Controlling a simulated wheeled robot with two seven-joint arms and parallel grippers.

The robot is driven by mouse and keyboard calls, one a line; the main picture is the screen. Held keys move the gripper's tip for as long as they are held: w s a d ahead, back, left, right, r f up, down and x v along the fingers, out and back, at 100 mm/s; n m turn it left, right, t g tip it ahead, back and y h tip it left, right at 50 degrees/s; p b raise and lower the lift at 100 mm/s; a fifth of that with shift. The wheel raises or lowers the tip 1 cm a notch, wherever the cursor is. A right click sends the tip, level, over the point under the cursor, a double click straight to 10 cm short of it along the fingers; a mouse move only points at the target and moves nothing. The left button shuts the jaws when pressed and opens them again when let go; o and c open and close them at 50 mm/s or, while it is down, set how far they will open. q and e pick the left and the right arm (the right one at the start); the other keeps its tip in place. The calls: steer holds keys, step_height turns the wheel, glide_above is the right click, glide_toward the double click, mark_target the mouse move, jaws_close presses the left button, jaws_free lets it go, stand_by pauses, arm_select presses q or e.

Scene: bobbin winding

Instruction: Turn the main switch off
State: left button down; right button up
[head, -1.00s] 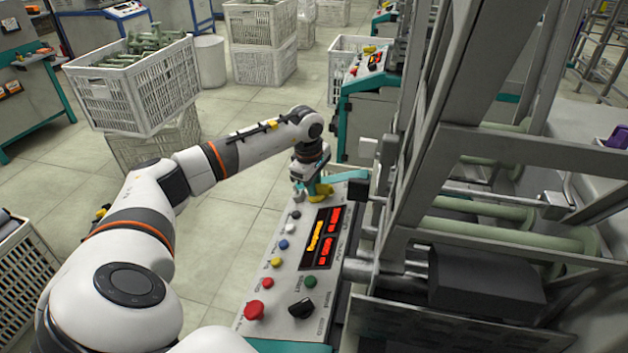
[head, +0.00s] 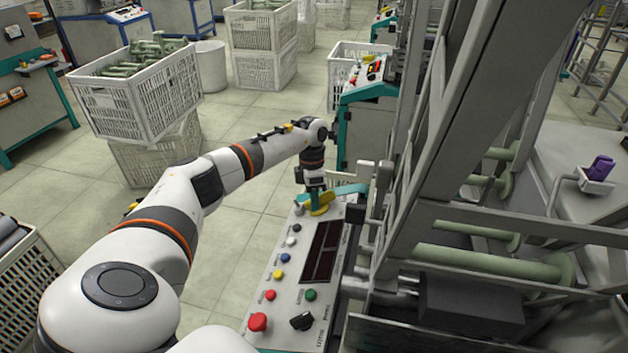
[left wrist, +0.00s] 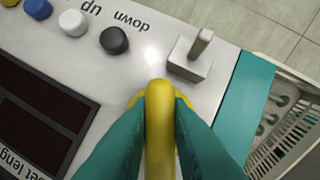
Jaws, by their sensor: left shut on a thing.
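The control panel (head: 262,322) slopes in front of me in the head view. A yellow switch handle (head: 320,211) stands at its far end, and the panel's display (head: 322,250) is dark. My left gripper (head: 316,200) points down over the handle. In the left wrist view, its teal fingers are shut on the yellow handle (left wrist: 159,125), one on each side. The base of the handle is partly hidden by the fingers. A small metal toggle on a block (left wrist: 192,58) sits beside it, apart from the fingers. My right gripper is out of view.
Several coloured buttons, a red knob (head: 258,322) and a black rotary knob (head: 302,321) sit on the near panel. The machine frame (head: 425,150) stands close on the right. White crates (head: 140,100) stand at the left. The floor between is clear.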

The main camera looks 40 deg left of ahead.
arm_select(q)
steer(key=shift+n, duration=0.4)
steer(key=c, duration=1.4)
jaws_free()
steer(key=shift+o, duration=0.2)
steer(key=shift+r, duration=0.1)
